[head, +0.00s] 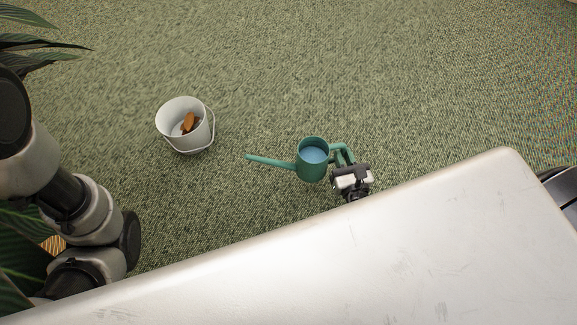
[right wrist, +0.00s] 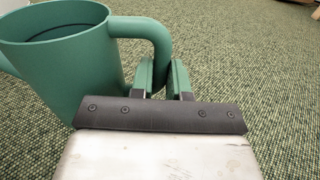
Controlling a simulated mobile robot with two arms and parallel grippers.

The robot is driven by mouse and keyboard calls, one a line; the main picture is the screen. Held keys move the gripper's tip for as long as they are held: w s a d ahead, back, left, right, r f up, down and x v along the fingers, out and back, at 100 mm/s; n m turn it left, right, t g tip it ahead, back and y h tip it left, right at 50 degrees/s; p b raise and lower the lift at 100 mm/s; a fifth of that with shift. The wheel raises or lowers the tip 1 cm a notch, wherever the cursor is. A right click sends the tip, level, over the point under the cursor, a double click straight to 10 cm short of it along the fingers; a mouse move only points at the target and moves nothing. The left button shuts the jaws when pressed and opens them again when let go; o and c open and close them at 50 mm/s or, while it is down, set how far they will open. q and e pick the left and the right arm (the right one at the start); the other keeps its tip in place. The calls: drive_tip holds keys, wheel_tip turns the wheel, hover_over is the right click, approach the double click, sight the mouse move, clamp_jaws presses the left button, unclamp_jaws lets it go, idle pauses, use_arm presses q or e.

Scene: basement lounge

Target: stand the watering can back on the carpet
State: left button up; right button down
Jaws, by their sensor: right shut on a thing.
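The green watering can (head: 312,172) is upright, with its spout pointing left and blue water showing inside it in the head view. It also shows at the upper left of the right wrist view (right wrist: 75,75). My right gripper (head: 350,170) is at the handle, on the can's right side. In the right wrist view its two fingers (right wrist: 165,80) are shut on the lower part of the handle. The can's base is hidden there, and I cannot tell whether it touches the green carpet (head: 400,80). My left arm shows at the left edge of the head view, but its gripper does not.
A white bucket (head: 172,112) with a wire handle and orange-brown things inside stands on the carpet to the left of the can. Plant leaves (head: 35,42) reach in at the left edge. The carpet beyond the can and to its upper right is clear.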

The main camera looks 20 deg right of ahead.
sight(307, 156)
drive_tip(key=w+a+f+b, duration=0.2)
drive_tip(key=w, duration=0.1)
drive_tip(key=w+a+f+b, duration=0.2)
drive_tip(key=w, duration=0.1)
drive_tip(key=w+a+f+b, duration=0.2)
drive_tip(key=w+b, duration=0.1)
drive_tip(key=shift+w+a+f, duration=0.1)
drive_tip(key=shift+a+f, duration=0.05)
drive_tip(key=shift+f, duration=0.15)
wheel_tip(307, 156, down, 4)
drive_tip(key=b, duration=0.4)
drive_tip(key=shift+r, duration=0.15)
drive_tip(key=c, duration=1.1)
unclamp_jaws()
drive_tip(key=shift+f, duration=0.2)
drive_tip(key=shift+r, duration=0.1)
